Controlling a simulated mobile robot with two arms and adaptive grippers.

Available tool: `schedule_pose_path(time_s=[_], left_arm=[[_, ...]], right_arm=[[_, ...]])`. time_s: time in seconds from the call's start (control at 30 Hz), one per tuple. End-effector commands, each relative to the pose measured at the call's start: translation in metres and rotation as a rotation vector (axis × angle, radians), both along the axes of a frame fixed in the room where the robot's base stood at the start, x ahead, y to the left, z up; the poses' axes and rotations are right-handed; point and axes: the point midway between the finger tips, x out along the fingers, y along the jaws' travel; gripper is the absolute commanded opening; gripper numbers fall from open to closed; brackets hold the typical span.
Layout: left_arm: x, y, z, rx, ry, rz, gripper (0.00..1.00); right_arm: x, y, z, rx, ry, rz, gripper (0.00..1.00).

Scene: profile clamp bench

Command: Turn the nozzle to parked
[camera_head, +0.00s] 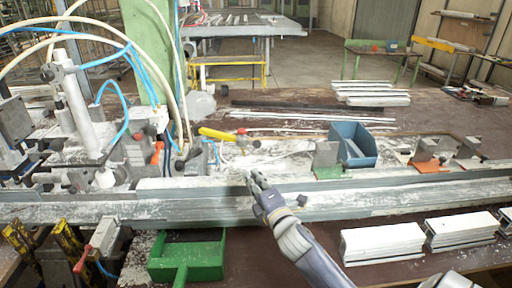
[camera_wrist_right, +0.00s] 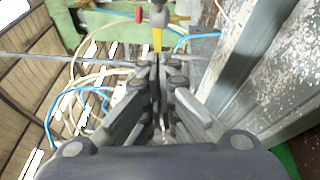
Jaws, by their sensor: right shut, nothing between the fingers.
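I cannot tell for sure which part is the nozzle. A yellow bar-like part (camera_head: 217,134) with a small red piece (camera_head: 241,131) at its right end lies behind the long grey rail (camera_head: 340,200), and it may be the nozzle. In the right wrist view a yellow part (camera_wrist_right: 157,40) and a red tip (camera_wrist_right: 139,14) show just beyond my fingertips. My right gripper (camera_head: 251,176) is shut and empty over the rail, in front of the yellow part and apart from it in the head view. It also shows in the right wrist view (camera_wrist_right: 158,66). My left gripper is not in view.
A clamp machine with white and blue hoses (camera_head: 130,70) stands at the left. A blue bin (camera_head: 352,143) sits behind the rail. A green tray (camera_head: 188,258) and white profile blocks (camera_head: 382,243) lie in front. White dust covers the bench.

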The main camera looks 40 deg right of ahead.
Motion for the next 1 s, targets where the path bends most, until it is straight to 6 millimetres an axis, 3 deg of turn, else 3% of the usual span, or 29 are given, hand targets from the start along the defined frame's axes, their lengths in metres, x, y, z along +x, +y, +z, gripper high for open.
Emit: schedule_pose_path(time_s=[0.27, 0.8, 1.0], left_arm=[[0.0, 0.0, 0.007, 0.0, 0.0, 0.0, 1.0], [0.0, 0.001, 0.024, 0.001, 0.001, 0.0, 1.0], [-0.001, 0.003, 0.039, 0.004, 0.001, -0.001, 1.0]], right_arm=[[0.018, 0.0, 0.003, 0.025, 0.004, -0.008, 0.0], [0.1, -0.016, 0.006, 0.024, 0.004, -0.008, 0.0], [0.099, -0.046, 0.01, 0.02, 0.007, -0.008, 0.0]])
